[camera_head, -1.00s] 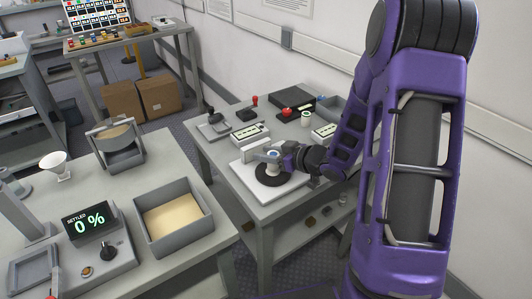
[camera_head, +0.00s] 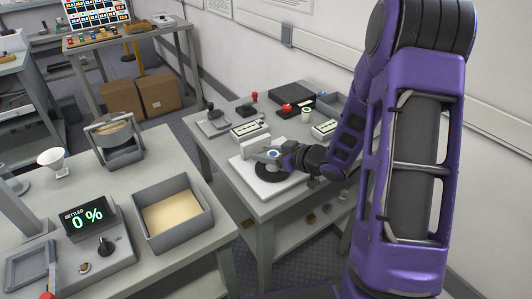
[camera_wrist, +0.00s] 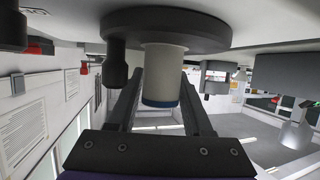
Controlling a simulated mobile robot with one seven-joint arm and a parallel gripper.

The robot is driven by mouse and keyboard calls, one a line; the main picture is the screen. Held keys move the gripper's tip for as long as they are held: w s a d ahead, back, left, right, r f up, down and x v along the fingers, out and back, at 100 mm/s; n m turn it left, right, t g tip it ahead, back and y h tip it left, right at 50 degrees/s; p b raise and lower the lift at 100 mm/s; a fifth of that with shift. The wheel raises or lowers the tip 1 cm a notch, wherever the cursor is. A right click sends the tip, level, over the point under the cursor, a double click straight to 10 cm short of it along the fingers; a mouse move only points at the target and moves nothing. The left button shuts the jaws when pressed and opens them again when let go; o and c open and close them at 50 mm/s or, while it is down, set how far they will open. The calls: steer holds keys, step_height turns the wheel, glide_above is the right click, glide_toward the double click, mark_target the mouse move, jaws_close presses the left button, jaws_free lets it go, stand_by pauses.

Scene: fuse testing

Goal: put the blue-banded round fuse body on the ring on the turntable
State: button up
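The blue-banded round fuse body (camera_wrist: 164,75) is a white cylinder with a blue band at one end. The wrist view is inverted, so the fuse body hangs from the dark round turntable (camera_wrist: 165,22) at the top. Its far end meets the disc or is very near it; the ring is hidden there. My gripper (camera_wrist: 163,82) has one finger on each side of the fuse body, apparently closed on it. In the head view, my gripper (camera_head: 270,157) reaches in from the right over the turntable (camera_head: 264,184), with the fuse body's blue top (camera_head: 273,153) showing.
A dark knob (camera_wrist: 116,68) stands on the disc close to the left finger. Behind the white base plate (camera_head: 250,178) are a white-topped box (camera_head: 250,132), a red button (camera_head: 286,108) and a black case (camera_head: 291,95).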

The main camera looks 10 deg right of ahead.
steer(key=o, duration=0.3)
